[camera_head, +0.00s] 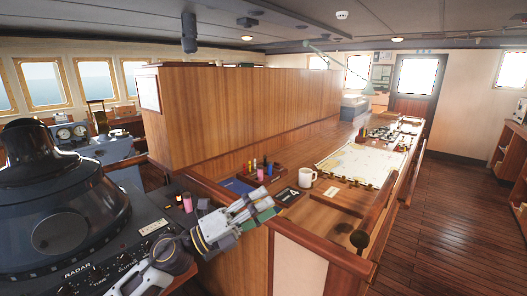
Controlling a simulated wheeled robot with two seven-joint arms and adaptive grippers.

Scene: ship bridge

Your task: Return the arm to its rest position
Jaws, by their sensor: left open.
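My left arm comes in from the bottom left of the head view. My left gripper (259,207) is open and empty at the near left corner of the wooden chart counter (328,229). It shows above the counter's edge, left of a black card marked 4 (289,195). I cannot tell whether it touches the counter. My right gripper is not in the picture.
A white mug (306,177), a blue book (238,186) and a rack of coloured markers (260,171) stand on the counter near the gripper. A chart (362,163) lies farther back. The dark radar console (62,220) is at left. The floor (455,225) at right is clear.

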